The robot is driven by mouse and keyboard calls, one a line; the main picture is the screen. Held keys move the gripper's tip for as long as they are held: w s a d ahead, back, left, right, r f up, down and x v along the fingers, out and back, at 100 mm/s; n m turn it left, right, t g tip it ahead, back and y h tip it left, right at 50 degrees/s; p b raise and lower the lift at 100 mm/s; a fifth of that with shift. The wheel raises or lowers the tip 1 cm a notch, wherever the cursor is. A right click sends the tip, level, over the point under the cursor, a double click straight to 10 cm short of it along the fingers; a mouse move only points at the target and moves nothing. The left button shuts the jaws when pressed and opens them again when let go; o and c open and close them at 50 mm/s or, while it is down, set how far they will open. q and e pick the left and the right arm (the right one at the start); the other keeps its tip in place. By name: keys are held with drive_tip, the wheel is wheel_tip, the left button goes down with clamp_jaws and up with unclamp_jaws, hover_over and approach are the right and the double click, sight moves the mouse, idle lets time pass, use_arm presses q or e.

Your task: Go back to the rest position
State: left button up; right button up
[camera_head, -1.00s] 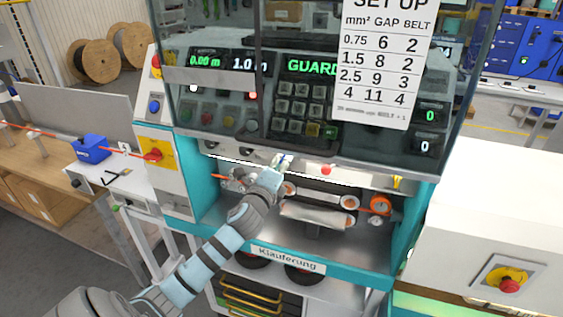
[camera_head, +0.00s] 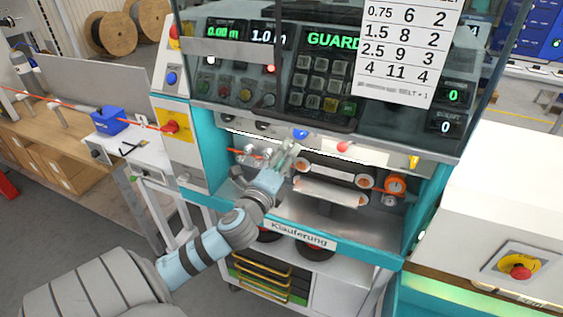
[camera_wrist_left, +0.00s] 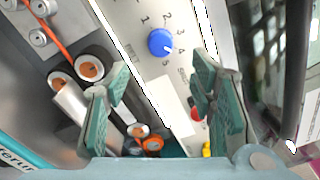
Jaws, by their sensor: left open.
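My left arm reaches from the lower left into the open bay of the teal and grey cable machine. My left gripper (camera_head: 287,155) is at the front of the bay, below a blue knob (camera_head: 300,133). In the left wrist view the gripper (camera_wrist_left: 160,100) is open, its two green-padded fingers wide apart with nothing between them. The blue knob (camera_wrist_left: 160,42), with a numbered dial, shows beyond the fingertips and apart from them. My right gripper is in neither view.
The clear guard (camera_head: 320,70) hangs above the bay. Belt rollers (camera_head: 330,190) and an orange ring (camera_head: 395,186) lie right of the gripper. A red knob (camera_head: 343,146) sits right of the blue one. A white cabinet (camera_head: 505,200) stands at right. Grey floor is free at lower left.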

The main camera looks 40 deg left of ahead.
use_arm(q)
drive_tip(key=v, duration=0.3)
drive_tip(key=shift+w, duration=0.15)
idle(0.3)
